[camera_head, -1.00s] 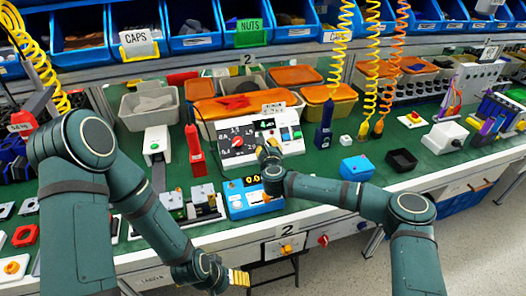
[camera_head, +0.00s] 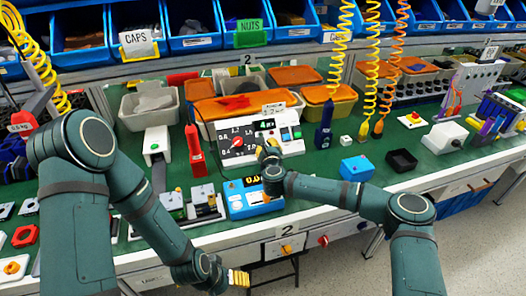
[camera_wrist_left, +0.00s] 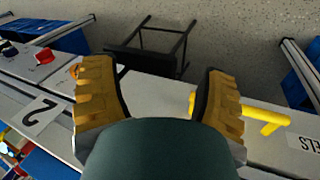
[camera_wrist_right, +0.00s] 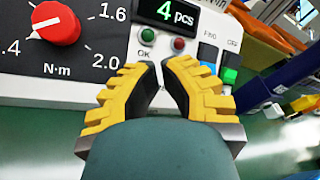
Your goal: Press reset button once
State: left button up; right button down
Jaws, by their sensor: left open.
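The grey-white control box (camera_head: 222,132) stands on the green bench top. In the right wrist view its panel (camera_wrist_right: 75,85) shows a red rotary knob (camera_wrist_right: 57,23), a green "4 pcs" display (camera_wrist_right: 178,15), a dark green OK lamp (camera_wrist_right: 147,36), a red lamp (camera_wrist_right: 178,37) and, at right, small buttons including a green one (camera_wrist_right: 228,75). I cannot read a reset label. My right gripper (camera_head: 266,148) is at the panel's front, fingertips nearly together and empty, below the lamps; contact cannot be told. My left gripper (camera_wrist_left: 163,85) is open and empty, in front of the bench's front edge.
A blue device with a display (camera_head: 240,203) stands before the box. A red tool (camera_head: 195,152) stands at its left and a dark blue tool (camera_head: 325,125) hangs at its right. A blue box (camera_head: 357,168) and black tray (camera_head: 402,160) lie further right.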

jog(key=shift+f, duration=0.1)
jog(key=shift+w+a+f, duration=0.1)
jog(key=shift+w+f, duration=0.1)
jog(key=shift+w, duration=0.05)
jog(key=shift+w+a+f, duration=0.1)
jog(key=shift+w+f, duration=0.15)
jog(key=shift+f, duration=0.1)
dwell(1.0)
jog(key=shift+s, duration=0.1)
jog(key=shift+s+r+p, duration=0.45)
jog(key=shift+r, duration=0.1)
